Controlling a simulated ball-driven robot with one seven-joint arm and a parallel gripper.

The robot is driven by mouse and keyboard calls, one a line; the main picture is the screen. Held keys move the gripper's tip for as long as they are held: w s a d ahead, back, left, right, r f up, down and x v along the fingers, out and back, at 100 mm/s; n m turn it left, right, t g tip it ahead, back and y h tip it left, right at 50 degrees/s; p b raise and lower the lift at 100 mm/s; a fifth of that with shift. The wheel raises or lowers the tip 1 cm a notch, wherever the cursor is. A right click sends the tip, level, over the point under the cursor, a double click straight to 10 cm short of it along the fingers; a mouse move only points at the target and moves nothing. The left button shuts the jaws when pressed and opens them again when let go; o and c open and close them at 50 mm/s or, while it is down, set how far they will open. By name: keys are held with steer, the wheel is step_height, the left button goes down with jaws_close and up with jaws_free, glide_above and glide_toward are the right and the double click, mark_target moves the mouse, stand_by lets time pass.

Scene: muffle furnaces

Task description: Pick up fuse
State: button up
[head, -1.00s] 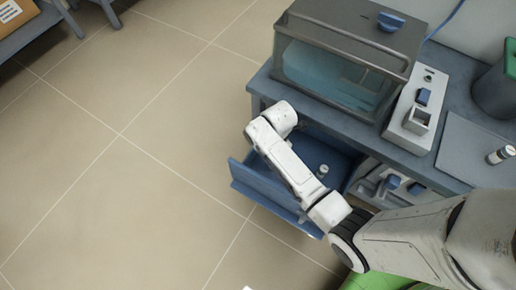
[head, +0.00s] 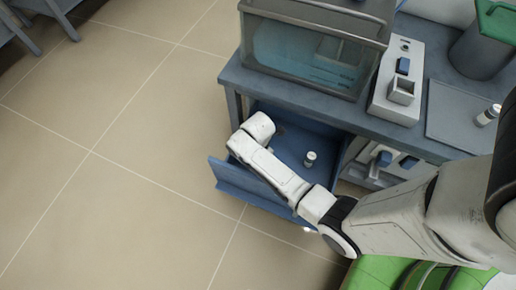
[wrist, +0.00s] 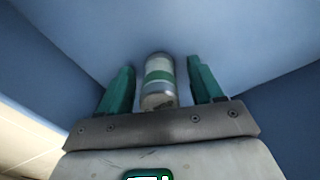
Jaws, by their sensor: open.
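In the wrist view, a fuse (wrist: 158,75), a short cylinder with pale and green bands and metal ends, lies between the two green fingers of my gripper (wrist: 160,66). The fingers are open, with a gap on each side of it. In the head view, my gripper is hidden beneath the white end of my arm, over the open blue drawer (head: 233,180). A small whitish fuse (head: 310,159) stands in that drawer, right of my arm. I cannot tell whether it is the one between my fingers.
A glass-fronted box (head: 310,50) sits on the blue-grey bench (head: 236,75) above the drawer. A switch unit (head: 396,85), a flat plate (head: 455,118) with a small cylinder (head: 487,116), and a green-lidded bin (head: 480,55) are to its right.

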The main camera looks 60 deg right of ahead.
steer(key=shift+f, duration=0.2)
steer(key=c, duration=1.2)
